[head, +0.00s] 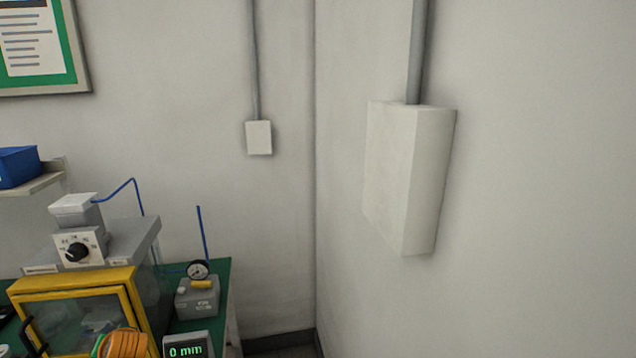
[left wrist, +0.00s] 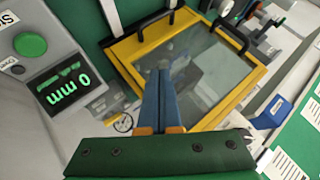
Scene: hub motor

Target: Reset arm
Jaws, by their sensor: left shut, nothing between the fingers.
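My left gripper (left wrist: 162,74) shows in the left wrist view as two slim blue fingers pressed together, with nothing between them. Its tips lie in front of the glass of a yellow-framed door (left wrist: 212,66). I cannot tell how far apart they are. The same yellow-framed door (head: 72,282) shows at the lower left of the head view, on a grey machine. My right gripper is in neither view.
A display reading 0 mm (head: 187,350) stands right of the machine; it also shows in the left wrist view (left wrist: 64,91), near a green button (left wrist: 30,44). A gauge (head: 198,269) sits behind. A white wall box (head: 392,180) juts from the right wall. The right side looks clear.

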